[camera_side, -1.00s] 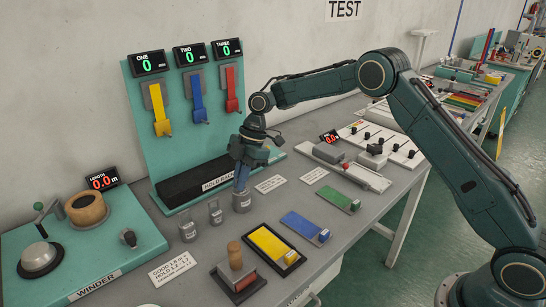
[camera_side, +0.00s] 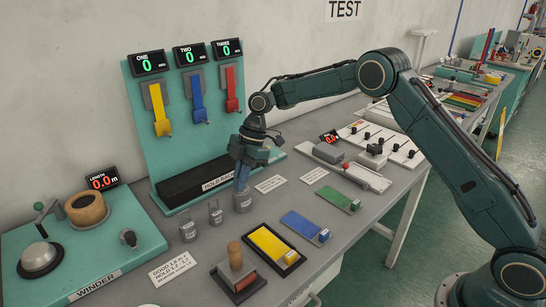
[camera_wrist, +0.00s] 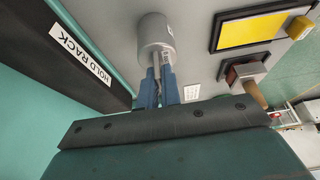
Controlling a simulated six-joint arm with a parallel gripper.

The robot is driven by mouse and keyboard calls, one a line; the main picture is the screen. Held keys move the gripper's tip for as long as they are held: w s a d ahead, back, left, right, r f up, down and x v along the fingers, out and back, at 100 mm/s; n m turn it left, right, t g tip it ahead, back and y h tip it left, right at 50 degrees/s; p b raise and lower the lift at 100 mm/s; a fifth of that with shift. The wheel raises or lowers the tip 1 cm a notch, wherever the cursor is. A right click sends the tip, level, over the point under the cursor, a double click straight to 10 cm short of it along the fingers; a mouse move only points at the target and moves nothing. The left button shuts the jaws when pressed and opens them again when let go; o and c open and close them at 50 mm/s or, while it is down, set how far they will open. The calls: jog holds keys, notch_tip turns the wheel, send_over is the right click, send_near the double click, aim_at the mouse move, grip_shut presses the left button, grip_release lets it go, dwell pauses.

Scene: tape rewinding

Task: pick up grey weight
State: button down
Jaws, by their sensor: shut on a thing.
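A grey cylindrical weight (camera_side: 243,203) stands on the bench in front of the hold rack, at the right end of a row of three grey weights. In the wrist view the weight (camera_wrist: 155,36) shows its round body, a small label and a thin handle. My gripper (camera_side: 242,184) points down over it, and its blue fingers (camera_wrist: 158,84) are shut on the handle. The weight looks upright and on the bench; any small gap beneath it cannot be told. The other two grey weights, the middle one (camera_side: 215,213) and the left one (camera_side: 187,228), stand to its left.
The hold rack's black strip (camera_wrist: 82,55) lies close behind. A yellow pad (camera_side: 272,243), a blue pad (camera_side: 304,225) and a wooden-handled stamp (camera_side: 236,268) lie in front. The winder (camera_side: 80,245) stands at the left. Printed cards lie flat to the right.

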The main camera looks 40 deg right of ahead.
aim_at(242, 192)
jog(key=shift+r, duration=0.15)
jog(key=shift+r, duration=0.1)
jog(key=shift+r, duration=4.85)
jog(key=shift+r, duration=0.1)
jog(key=s+a+r, duration=0.1)
jog(key=s+r, duration=0.4)
jog(key=s, duration=0.2)
jog(key=s+a+r, duration=0.2)
jog(key=s+r, duration=0.4)
jog(key=s, duration=0.2)
jog(key=shift+a, duration=0.25)
